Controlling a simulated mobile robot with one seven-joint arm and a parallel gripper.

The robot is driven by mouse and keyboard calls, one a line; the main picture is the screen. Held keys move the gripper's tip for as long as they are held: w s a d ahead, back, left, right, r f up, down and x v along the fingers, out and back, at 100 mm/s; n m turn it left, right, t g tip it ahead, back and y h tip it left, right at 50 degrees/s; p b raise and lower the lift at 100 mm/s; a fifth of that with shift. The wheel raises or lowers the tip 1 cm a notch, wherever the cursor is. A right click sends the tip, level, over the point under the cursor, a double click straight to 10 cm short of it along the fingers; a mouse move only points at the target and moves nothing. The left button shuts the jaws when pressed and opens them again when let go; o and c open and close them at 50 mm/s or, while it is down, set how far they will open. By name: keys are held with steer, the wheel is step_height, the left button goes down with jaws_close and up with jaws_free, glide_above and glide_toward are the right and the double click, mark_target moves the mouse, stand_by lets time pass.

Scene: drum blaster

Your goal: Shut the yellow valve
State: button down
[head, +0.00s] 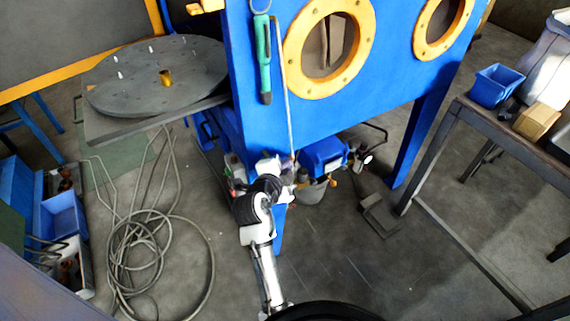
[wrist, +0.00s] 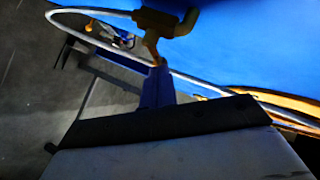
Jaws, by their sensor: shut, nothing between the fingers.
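The yellow valve (wrist: 165,24) shows in the wrist view at the top centre, in front of the blue cabinet wall. It looks dark yellow-orange, with a short arm hanging down toward my gripper. My gripper (wrist: 158,70) is shut and empty, its narrow dark fingers pointing up at the lower end of that arm. The tips look very close to it; I cannot tell whether they touch. In the head view, my gripper (head: 272,168) is low in front of the blue blast cabinet (head: 370,110). I cannot make out the valve clearly there.
A pale hose or pipe (wrist: 95,43) curves around the valve area. A round grey turntable (head: 150,85) stands at left, with a coiled cable (head: 150,255) on the floor below. A workbench (head: 480,125) with a blue bin (head: 497,86) stands right. Floor between is mostly open.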

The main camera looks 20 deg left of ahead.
steer(key=shift+w+a+f+m+g, duration=0.2)
steer(key=shift+f+m+g, duration=0.1)
steer(key=shift+g, duration=0.1)
steer(key=shift+r, duration=0.1)
stand_by(0.3)
